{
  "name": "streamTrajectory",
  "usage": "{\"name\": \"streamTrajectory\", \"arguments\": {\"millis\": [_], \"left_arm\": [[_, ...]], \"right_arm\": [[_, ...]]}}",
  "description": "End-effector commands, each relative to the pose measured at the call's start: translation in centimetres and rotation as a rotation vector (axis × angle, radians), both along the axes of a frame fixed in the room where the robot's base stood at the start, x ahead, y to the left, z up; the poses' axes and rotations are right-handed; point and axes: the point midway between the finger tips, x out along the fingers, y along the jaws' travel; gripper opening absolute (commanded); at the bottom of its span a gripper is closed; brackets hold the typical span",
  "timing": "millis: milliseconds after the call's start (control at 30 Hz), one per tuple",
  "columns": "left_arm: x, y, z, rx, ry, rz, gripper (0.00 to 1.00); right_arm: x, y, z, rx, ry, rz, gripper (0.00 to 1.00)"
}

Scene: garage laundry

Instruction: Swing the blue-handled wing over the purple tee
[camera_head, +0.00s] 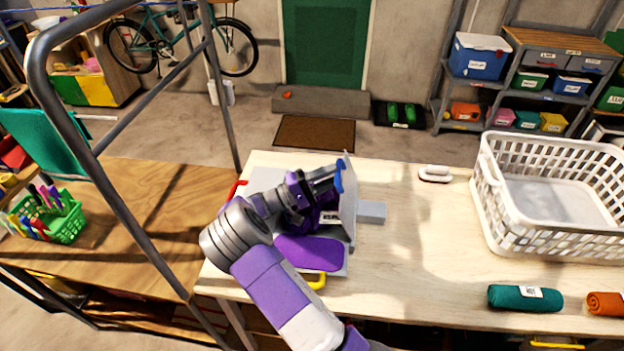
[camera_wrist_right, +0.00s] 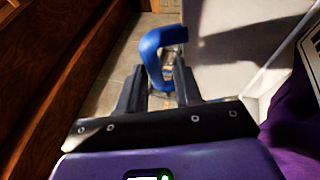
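The grey folding board lies on the pale worktop. Its blue-handled wing (camera_head: 348,205) stands nearly upright, seen almost edge-on. The purple tee (camera_head: 310,253) lies on the board left of the wing, partly hidden by my arm; it also shows at the right of the wrist view (camera_wrist_right: 296,130). My right gripper (camera_head: 331,180) is at the wing's top, its fingers on both sides of the blue handle (camera_wrist_right: 160,55) and apparently closed on it. The wing's grey panel (camera_wrist_right: 225,60) shows beside the handle in the wrist view. My left gripper is not in view.
A red handle (camera_head: 237,189) and a yellow handle (camera_head: 317,281) show at the board's left and front. A white iron-like object (camera_head: 435,174), white basket (camera_head: 500,235) and rolled teal towel (camera_head: 525,298) lie to the right. A metal frame (camera_head: 125,225) rises at left.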

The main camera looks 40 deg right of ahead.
Motion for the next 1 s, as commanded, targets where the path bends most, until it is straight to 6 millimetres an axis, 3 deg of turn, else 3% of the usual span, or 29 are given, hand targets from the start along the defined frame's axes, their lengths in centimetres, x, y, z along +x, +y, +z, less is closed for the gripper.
{"name": "streamTrajectory", "arguments": {"millis": [267,500,700,1000], "left_arm": [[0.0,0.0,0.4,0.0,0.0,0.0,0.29],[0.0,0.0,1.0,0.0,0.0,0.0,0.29],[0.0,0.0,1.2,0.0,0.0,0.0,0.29],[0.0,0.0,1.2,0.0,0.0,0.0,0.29]], "right_arm": [[1.9,4.2,-1.7,0.005,0.004,0.002,0.29],[4.7,9.6,-1.6,0.001,-0.001,0.005,0.29],[6.3,13.1,-1.5,0.0,-0.001,0.003,0.29],[7.3,15.0,-1.5,0.001,0.001,0.001,0.29]]}}
